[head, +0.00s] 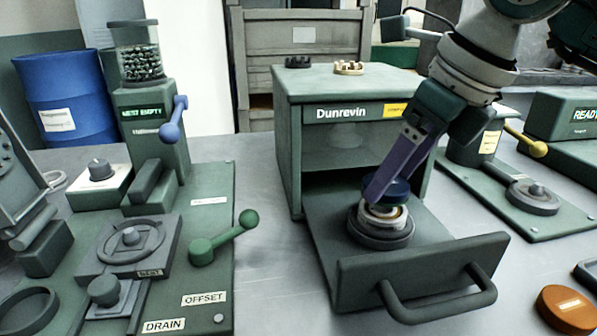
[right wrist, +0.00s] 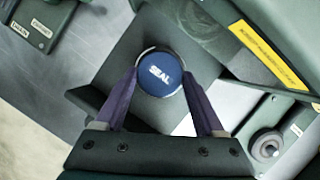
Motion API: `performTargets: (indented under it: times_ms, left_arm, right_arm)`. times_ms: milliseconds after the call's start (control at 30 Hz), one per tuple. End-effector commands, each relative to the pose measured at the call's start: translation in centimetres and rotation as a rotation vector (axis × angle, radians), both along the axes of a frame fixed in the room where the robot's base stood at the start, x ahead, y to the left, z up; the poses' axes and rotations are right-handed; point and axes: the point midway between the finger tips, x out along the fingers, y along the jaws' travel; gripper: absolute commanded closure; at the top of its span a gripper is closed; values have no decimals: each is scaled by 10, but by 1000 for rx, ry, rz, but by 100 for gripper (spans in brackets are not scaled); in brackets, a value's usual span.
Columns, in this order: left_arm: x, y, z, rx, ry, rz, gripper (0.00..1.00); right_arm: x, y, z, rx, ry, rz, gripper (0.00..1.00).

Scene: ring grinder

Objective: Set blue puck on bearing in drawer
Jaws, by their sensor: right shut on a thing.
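In the head view the right gripper (head: 380,190) is shut on the blue puck (head: 396,187), which is partly hidden by the fingers. The puck is directly over the pale metal bearing (head: 383,218) and looks on it or just above it; I cannot tell which. The bearing rests on a dark round base in the open drawer (head: 335,235) of the cabinet marked Dunrevin (head: 350,92). My left gripper is not in view.
The drawer's front panel and handle (head: 440,297) stick out toward me. A green machine with a green lever (head: 225,238) stands at left. An orange puck (head: 566,308) lies at the lower right. Another station with a yellow-knobbed lever (head: 530,145) stands at right.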

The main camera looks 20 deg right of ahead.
Motion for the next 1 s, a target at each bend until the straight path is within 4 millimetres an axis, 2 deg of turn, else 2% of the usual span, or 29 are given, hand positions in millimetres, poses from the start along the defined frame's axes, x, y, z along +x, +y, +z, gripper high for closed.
performTargets:
  times_ms: [33, 100, 467, 500, 733, 1000]
  left_arm:
    - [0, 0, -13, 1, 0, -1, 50]
    - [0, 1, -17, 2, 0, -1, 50]
    - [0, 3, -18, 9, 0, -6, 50]
    - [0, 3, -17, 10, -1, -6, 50]
    - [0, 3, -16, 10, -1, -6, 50]
    - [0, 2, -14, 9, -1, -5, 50]
  right_arm:
    - [-1, 4, -16, 0, 1, 1, 89]
    - [-2, 7, -22, 2, 1, 1, 89]
    - [-2, 7, -23, -1, 0, -1, 89]
    - [-2, 7, -23, -1, 0, -1, 27]
    - [-2, 7, -22, 0, 1, -1, 1]
    - [-2, 7, -20, 0, 0, -1, 0]
